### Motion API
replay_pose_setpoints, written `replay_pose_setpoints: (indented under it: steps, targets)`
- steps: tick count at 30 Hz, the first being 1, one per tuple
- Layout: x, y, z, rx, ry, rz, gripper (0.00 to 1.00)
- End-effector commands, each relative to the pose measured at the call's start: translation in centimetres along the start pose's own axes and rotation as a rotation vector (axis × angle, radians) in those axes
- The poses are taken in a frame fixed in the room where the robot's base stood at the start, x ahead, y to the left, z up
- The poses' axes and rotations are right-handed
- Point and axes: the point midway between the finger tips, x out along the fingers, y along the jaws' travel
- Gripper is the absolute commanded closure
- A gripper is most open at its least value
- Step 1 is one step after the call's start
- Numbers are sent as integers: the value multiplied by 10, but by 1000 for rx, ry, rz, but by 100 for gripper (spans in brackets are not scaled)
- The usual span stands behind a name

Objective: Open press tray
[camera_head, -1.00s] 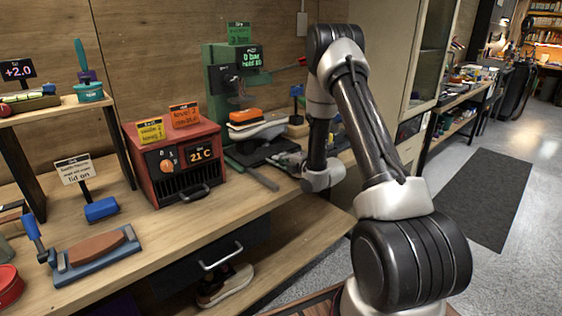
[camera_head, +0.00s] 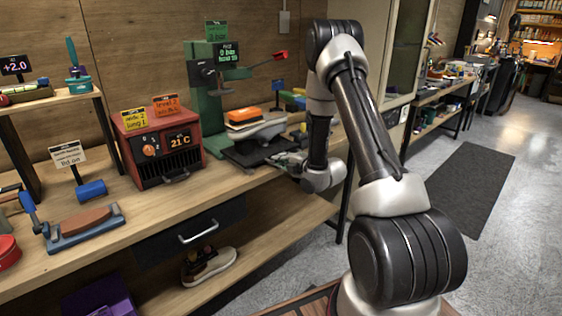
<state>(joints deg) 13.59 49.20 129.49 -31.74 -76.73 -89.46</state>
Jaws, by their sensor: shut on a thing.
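The green press (camera_head: 206,104) stands at the back of the bench, with a red-tipped lever (camera_head: 278,56) on its right. The dark press tray (camera_head: 246,156) sticks out in front of the press, toward the lower right. A grey-white, shoe-like shape (camera_head: 262,131) with an orange block (camera_head: 243,116) on top is on the tray. My gripper (camera_head: 286,161) is at the tray's right front end and shut on it. The fingertips are small and partly hidden by my wrist, so the exact grip spot is unclear.
A red oven-like box (camera_head: 158,150) reading 21 C stands left of the press. A closed drawer (camera_head: 190,228) is below the bench top, above a shelf with a shoe (camera_head: 208,265). A purple box (camera_head: 98,296) is at the lower left. Open floor (camera_head: 400,165) lies to the right.

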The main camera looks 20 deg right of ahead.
Motion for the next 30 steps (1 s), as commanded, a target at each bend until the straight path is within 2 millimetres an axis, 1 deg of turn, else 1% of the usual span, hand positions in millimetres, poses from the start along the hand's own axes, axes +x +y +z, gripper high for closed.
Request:
replay_pose_setpoints:
  steps: [5,6,7,15,18,20,23,30]
  targets:
    - [0,0,0,0,-1,-1,100]
    - [0,0,0,0,-1,-1,83]
    - [0,0,0,0,-1,-1,81]
    - [0,0,0,0,0,0,81]
    - [-5,0,0,0,-1,0,81]
    - [-12,0,1,1,-1,-1,81]
    - [-30,0,1,1,-3,-1,81]
    - [-85,-1,2,2,-4,-2,81]
